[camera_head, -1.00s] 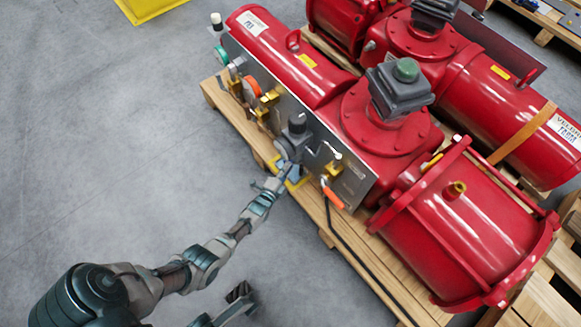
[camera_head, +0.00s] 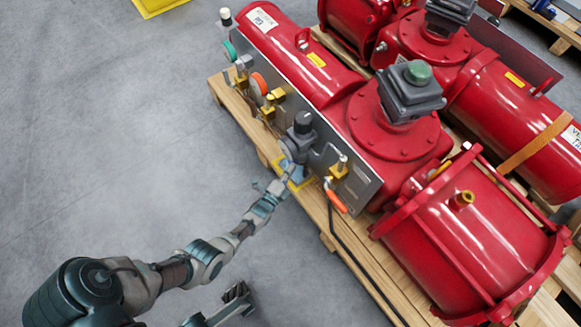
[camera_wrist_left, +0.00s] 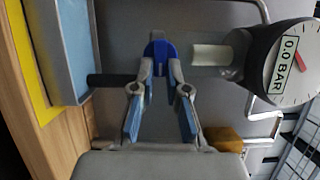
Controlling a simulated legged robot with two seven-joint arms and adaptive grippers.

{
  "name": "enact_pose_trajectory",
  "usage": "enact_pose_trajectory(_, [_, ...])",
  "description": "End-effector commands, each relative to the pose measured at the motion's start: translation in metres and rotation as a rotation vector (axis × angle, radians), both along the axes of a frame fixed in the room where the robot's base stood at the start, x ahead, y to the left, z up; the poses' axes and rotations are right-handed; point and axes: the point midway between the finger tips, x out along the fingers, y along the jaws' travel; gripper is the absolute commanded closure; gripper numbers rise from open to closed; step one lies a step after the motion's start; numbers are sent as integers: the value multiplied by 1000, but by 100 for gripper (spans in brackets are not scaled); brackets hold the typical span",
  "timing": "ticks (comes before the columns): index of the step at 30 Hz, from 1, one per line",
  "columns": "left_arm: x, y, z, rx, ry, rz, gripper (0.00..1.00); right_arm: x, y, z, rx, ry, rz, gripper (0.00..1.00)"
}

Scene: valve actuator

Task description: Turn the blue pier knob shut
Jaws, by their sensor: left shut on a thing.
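The blue pier knob (camera_wrist_left: 160,50) shows in the left wrist view as a small rounded dark-blue piece in front of the grey panel. My left gripper (camera_wrist_left: 160,68) is shut on it, with its two fingertips close together on the knob; the fingers hide part of it. In the head view my left gripper (camera_head: 283,180) reaches the low front edge of the panel, under a grey regulator. The knob is too small and covered to make out there. I cannot tell how far the knob is turned.
A round gauge (camera_wrist_left: 296,62) reading 0.0 BAR sits right of the knob in the wrist view. A blue-and-yellow block (camera_wrist_left: 68,50) lies at left. Red actuators (camera_head: 395,130) stand on a wooden pallet (camera_head: 222,92). An orange-handled valve (camera_head: 336,200) is close by.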

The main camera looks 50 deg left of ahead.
Motion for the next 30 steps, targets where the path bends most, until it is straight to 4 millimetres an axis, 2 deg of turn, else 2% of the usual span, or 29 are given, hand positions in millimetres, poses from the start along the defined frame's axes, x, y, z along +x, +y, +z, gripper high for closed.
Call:
enact_pose_trajectory(1, [-3, -8, -9, -4, 20, -11, 100, 0, 0, -1, 1, 1, 0, 60])
enact_pose_trajectory(2, [-3, -8, -9, -4, 20, -11, 100, 0, 0, -1, 1, 1, 0, 60])
enact_pose_trajectory(3, [-3, -8, -9, -4, 20, -11, 76, 0, 0, -1, 0, 1, 0, 60])
enact_pose_trajectory(5, [-3, -7, -8, -4, 19, -10, 61, 0, 0, -1, 0, 0, 0, 60])
enact_pose_trajectory(14, [-2, -3, -3, -2, 7, -5, 61, 0, 1, 1, -2, -3, 0, 60])
enact_pose_trajectory(18, [-9, -5, -3, -2, 6, -5, 61, -3, 0, 2, -2, -6, 1, 60])
enact_pose_trajectory(23, [-30, -12, -4, -3, 7, -4, 61, -3, 0, 2, -1, -6, 1, 60])
enact_pose_trajectory(30, [-81, -30, -6, -2, 11, -6, 61, -3, 0, 2, -1, -4, 1, 60])
